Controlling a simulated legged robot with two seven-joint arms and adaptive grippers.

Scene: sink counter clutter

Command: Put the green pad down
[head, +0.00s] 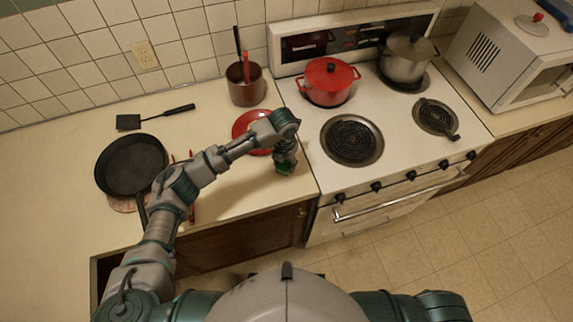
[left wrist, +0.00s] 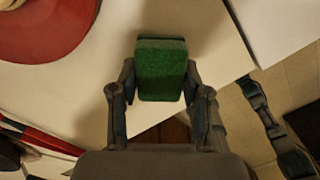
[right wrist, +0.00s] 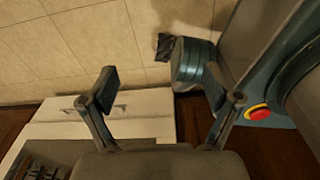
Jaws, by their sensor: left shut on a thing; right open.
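The green pad (left wrist: 161,72) is between the two fingers of my left gripper (left wrist: 158,88), which is shut on it, in the left wrist view. In the head view my left gripper (head: 286,163) is over the counter close to its front edge, just left of the stove, and a bit of the green pad (head: 284,168) shows under it. I cannot tell whether the pad touches the counter. My right gripper (right wrist: 158,98) is open and empty in the right wrist view, with floor tiles and the stove's front beyond it. It does not show in the head view.
A red plate (head: 243,124) lies on the counter (head: 75,240) behind my left arm. A black pan (head: 131,163), a spatula (head: 155,117) and a utensil pot (head: 245,84) stand around it. The stove (head: 390,160) with a red pot (head: 328,82) is close on the right.

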